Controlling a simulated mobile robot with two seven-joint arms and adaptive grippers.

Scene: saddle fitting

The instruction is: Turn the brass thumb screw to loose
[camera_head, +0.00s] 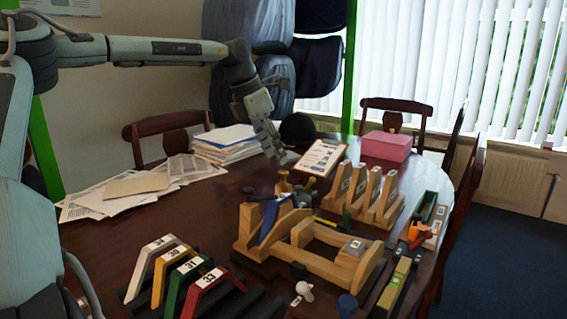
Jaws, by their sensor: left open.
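My left gripper (277,150) hangs fingers down over the far middle of the table, behind the wooden saddle jig; its fingers look empty. The wooden jig (318,262) stands at the table's centre front, with a blue strip (268,218) leaning in its left part and a numbered block (354,247) on its right end. A small dark fitting with brass-coloured parts (311,183) sits just behind the jig, below and right of my gripper and apart from it. I cannot tell for certain which part is the thumb screw or how it is turned. My right gripper is out of view.
Numbered coloured frames (198,284) stand at front left. A rack of numbered wooden pieces (365,197) stands right of centre, with a clipboard (321,157) and pink box (386,146) behind. Papers (120,190) cover the left. A level (398,285) lies at front right.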

